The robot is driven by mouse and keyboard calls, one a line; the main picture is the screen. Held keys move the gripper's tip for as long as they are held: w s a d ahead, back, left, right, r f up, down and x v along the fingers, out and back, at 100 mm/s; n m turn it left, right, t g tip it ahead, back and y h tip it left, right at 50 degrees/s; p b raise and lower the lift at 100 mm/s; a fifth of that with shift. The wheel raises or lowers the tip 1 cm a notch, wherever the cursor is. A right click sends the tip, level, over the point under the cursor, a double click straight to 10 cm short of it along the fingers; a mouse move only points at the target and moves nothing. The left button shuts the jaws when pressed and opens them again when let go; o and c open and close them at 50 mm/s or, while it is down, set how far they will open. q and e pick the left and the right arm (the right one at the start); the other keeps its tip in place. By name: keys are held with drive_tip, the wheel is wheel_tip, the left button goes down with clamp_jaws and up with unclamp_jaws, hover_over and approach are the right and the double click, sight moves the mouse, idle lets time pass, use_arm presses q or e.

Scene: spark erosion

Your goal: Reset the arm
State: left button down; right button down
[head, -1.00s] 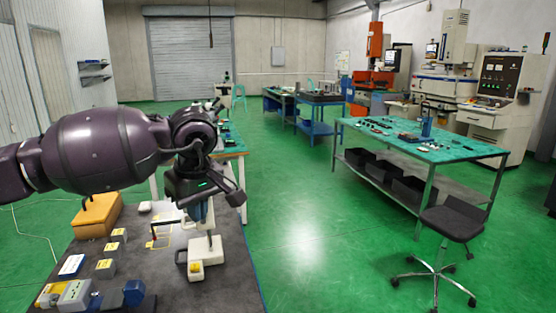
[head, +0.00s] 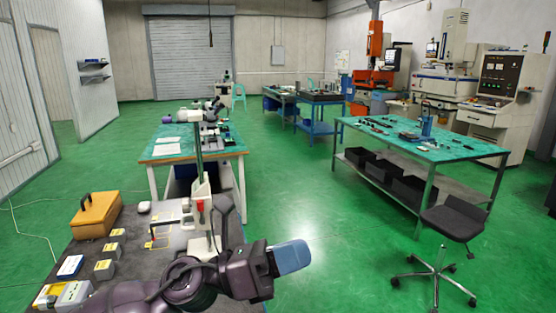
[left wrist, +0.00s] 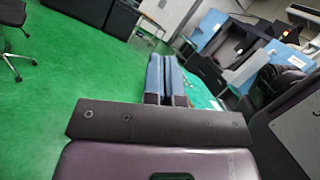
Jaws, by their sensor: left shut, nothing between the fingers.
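My left arm (head: 190,284) comes in low at the bottom of the head view, folded in front of the dark work table (head: 165,255). My left gripper (head: 293,257) points right, past the table's right edge, over the green floor. Its blue fingers are shut with nothing between them. In the left wrist view the two blue fingers (left wrist: 165,80) lie side by side, touching. My right gripper is not in view.
The dark table holds an orange case (head: 96,215), several small grey blocks and a white upright stand (head: 202,205) close behind my arm. A teal-topped bench (head: 398,139) and a black stool (head: 452,222) stand at the right. Open floor lies between.

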use_arm(q)
drive_tip(key=w+a+f+n+t+y, duration=0.15)
drive_tip(key=a+n+t+y, duration=0.3)
drive_tip(key=n+t, duration=0.5)
drive_tip(key=w+a+f+n+t+y, duration=0.1)
drive_tip(key=w+a+n+t+y, duration=0.35)
drive_tip(key=n, duration=0.75)
drive_tip(key=s+a+f+n+y, duration=0.4)
drive_tip(key=a+f+n+y, duration=0.75)
drive_tip(key=n, duration=0.35)
drive_tip(key=s+a+f+n+g+y, duration=0.1)
drive_tip(key=s+a+f+n+g, duration=0.3)
drive_tip(key=s, duration=0.4)
drive_tip(key=s+a+f+n+g, duration=0.2)
drive_tip(key=s+f+n+g, duration=0.1)
drive_tip(key=s+f+g, duration=0.3)
drive_tip(key=s+a+f+n+g+y, duration=0.1)
drive_tip(key=s+a+f+n+g, duration=0.25)
drive_tip(key=s+f, duration=0.4)
drive_tip(key=w+f+t+h, duration=0.1)
drive_tip(key=w+f+t, duration=0.5)
drive_tip(key=f+t, duration=0.2)
drive_tip(key=shift+w+f+t, duration=0.2)
drive_tip(key=shift+f+t, duration=0.15)
drive_tip(key=shift+f, duration=0.05)
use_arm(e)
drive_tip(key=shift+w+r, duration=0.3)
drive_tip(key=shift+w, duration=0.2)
